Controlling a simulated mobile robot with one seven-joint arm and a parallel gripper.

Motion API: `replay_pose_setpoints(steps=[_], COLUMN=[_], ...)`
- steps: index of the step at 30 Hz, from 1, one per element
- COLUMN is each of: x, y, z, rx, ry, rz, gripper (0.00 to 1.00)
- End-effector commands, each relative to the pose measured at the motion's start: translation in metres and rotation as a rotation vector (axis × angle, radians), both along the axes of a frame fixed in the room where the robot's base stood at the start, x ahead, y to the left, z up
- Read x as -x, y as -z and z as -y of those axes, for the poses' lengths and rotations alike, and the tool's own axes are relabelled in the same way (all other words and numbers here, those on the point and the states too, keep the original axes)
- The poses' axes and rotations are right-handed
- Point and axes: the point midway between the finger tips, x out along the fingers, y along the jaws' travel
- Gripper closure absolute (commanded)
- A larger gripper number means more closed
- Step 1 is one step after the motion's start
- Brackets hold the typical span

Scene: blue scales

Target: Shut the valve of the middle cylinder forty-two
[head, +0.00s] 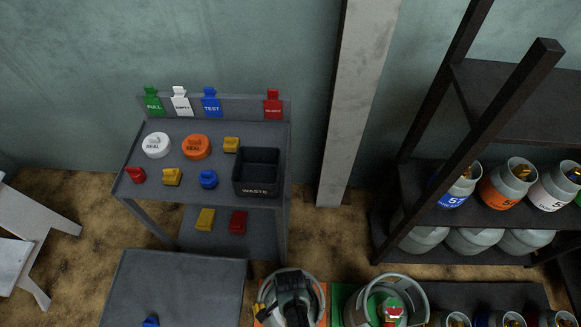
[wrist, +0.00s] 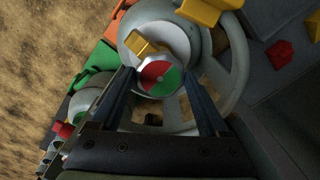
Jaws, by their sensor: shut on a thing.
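My gripper (wrist: 159,72) is shut on the round valve knob (wrist: 160,77), which has red, green and pale sectors on its face. In the wrist view one finger stands on each side of the knob. The knob is on a grey cylinder (wrist: 216,42) with a round guard ring, and a yellow part (wrist: 145,45) sits just beyond the knob. In the head view my gripper (head: 292,303) covers the top of this cylinder (head: 266,299), which stands at an orange panel. To its right, another grey cylinder (head: 418,294) at a green panel shows a red and green knob. No number is legible on the held cylinder.
A grey stand (head: 130,190) holds coloured tags, two seal discs, small coloured caps and a black waste bin (head: 257,188). A dark rack (head: 405,195) with several cylinders stands at the right. A pale post (head: 355,110) rises behind. A low dark table (head: 175,285) is at the front left.

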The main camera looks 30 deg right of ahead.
Motion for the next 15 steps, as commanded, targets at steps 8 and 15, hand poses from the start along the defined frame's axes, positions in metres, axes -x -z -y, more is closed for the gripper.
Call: replay_pose_setpoints(steps=[8, 15], x=[0.0007, 0.0002], y=[0.0004, -0.0017], z=[-0.0004, -0.0002], rx=[-0.001, 0.000], ry=[-0.002, -0.002], rz=[-0.001, 0.000], gripper=[0.00, 0.00])
